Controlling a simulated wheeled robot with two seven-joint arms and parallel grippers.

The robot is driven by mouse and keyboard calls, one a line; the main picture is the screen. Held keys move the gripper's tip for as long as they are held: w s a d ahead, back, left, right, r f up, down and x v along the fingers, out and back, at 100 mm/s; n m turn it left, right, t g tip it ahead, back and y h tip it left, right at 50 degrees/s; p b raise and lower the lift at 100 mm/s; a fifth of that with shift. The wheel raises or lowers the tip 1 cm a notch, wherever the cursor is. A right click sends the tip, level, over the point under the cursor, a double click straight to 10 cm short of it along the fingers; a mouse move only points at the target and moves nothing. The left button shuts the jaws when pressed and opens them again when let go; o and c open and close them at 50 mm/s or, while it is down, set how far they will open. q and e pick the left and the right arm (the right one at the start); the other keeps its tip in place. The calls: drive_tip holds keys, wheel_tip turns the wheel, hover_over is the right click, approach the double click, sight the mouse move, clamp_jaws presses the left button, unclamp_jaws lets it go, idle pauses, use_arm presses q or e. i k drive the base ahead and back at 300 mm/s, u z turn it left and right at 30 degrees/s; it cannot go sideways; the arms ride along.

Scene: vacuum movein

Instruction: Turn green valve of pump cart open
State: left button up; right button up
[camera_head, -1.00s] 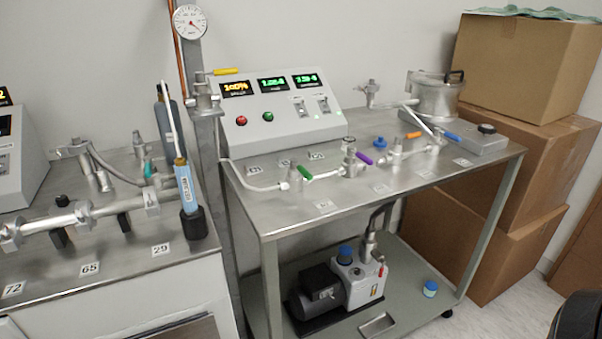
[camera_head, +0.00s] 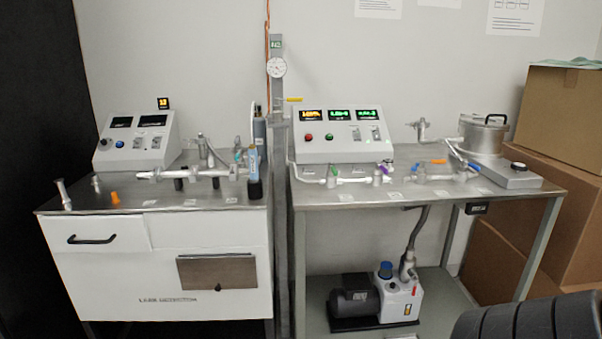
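The pump cart (camera_head: 345,194) is a steel-topped table on grey legs, right of centre in the head view. The green valve handle (camera_head: 334,169) sits on the pipe at the left of the cart top, below the control box. It is small here, and I cannot tell its exact angle. A purple valve handle (camera_head: 387,168) is to its right on the same pipe line, and an orange handle (camera_head: 438,161) is further right. Neither gripper is in view. A black ribbed part at the bottom right corner seems to be mine.
A white cabinet (camera_head: 160,285) with its own piping stands left of the cart, beside a vertical post (camera_head: 283,240). A vacuum pump (camera_head: 400,296) sits on the cart's lower shelf. Cardboard boxes (camera_head: 560,115) are stacked at the right. A control box (camera_head: 343,150) stands behind the valves.

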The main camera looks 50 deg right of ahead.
sight(331, 167)
drive_tip(key=z, duration=0.05)
drive_tip(key=i, duration=1.1)
drive_tip(key=z, duration=0.6)
